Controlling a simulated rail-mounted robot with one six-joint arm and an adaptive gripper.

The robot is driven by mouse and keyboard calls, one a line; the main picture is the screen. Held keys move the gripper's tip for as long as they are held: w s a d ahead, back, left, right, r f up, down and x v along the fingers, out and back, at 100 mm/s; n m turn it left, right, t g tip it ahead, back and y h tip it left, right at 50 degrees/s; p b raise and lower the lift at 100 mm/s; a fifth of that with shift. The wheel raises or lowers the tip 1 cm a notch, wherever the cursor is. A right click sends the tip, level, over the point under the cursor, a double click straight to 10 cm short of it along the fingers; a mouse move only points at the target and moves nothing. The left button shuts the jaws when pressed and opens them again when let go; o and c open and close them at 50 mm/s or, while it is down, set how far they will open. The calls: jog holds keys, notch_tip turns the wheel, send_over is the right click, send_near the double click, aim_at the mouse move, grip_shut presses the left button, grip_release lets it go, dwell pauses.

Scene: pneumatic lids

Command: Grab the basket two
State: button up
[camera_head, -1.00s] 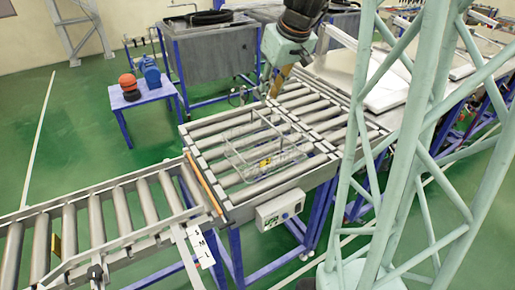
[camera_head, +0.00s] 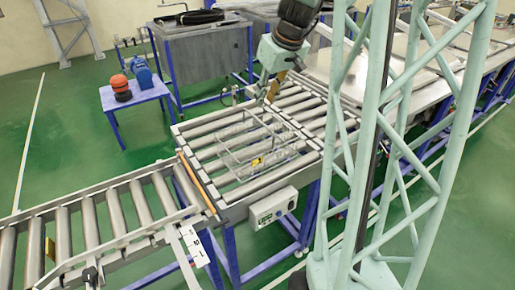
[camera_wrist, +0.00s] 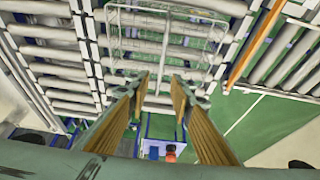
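A wire basket (camera_head: 256,162) with a small yellow tag sits on the roller conveyor (camera_head: 186,160). It is the only basket I can make out, and I cannot read a number on its tag. In the wrist view the basket (camera_wrist: 165,10) shows at the top, beyond the fingertips. My gripper (camera_head: 271,97) is above the rollers at the basket's far side, pointing down. The basket lies outside the fingers.
A lower roller conveyor (camera_head: 90,225) joins at the left. A control box (camera_head: 273,207) hangs on the near side. A blue table (camera_head: 137,98) with orange and blue items stands at the left. A grey tank (camera_head: 205,55) stands behind. A pale green lattice column (camera_head: 375,150) blocks the right.

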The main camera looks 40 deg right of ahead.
aim_at(257, 119)
jog(key=shift+x, duration=3.9)
jog(key=shift+f, duration=0.1)
jog(key=shift+b+x, duration=0.35)
jog(key=shift+x, duration=2.15)
jog(key=shift+a+f+b, duration=0.1)
jog(key=shift+f+b, duration=0.1)
jog(key=shift+b, duration=0.4)
jog(key=shift+c, duration=0.2)
grip_shut()
